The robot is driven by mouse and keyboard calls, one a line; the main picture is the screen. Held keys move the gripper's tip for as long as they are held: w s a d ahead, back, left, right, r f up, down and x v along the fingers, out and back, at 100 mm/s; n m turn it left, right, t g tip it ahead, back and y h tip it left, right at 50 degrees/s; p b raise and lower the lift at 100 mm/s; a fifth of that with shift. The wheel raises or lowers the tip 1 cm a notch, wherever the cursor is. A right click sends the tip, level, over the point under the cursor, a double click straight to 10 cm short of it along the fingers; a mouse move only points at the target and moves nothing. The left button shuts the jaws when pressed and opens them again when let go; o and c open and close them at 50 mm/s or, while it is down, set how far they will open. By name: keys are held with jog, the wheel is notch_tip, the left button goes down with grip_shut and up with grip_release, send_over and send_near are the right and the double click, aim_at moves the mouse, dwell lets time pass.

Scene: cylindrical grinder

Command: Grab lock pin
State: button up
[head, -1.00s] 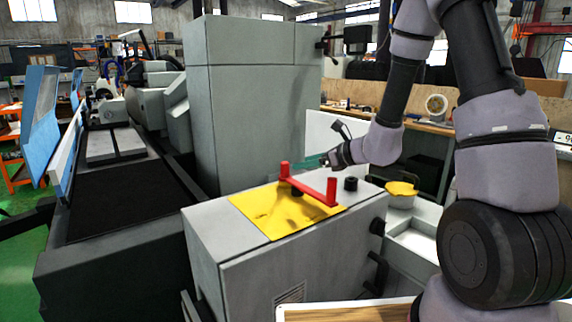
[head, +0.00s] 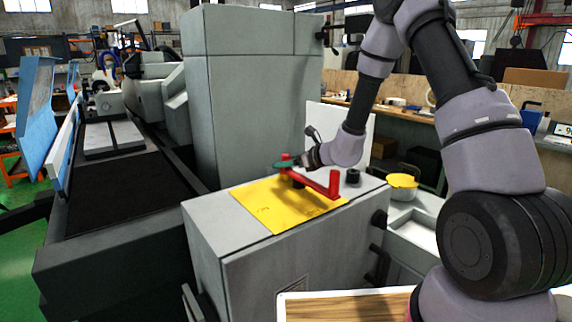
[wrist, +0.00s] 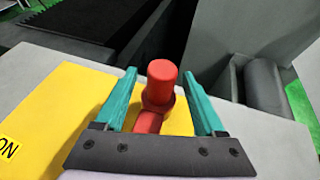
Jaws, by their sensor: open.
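The only pin-like thing I see is a red piece (head: 318,184), a bar with an upright round post at each end, above a yellow plate (head: 262,206) on the grey cabinet. I take it as the lock pin. My gripper (head: 287,163) is over its far-left post. In the wrist view, that red post (wrist: 161,84) stands between the two teal fingers of my gripper (wrist: 160,76). The fingers are apart, with a gap on both sides of the post. The other post is out of the wrist view.
A black knob (head: 353,176) stands on the cabinet top, right of the red piece. A tall grey housing (head: 250,100) rises behind. A yellow-topped pot (head: 402,182) is at the right. The dark machine bed (head: 130,195) lies left.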

jog(key=shift+w, duration=0.1)
grip_shut()
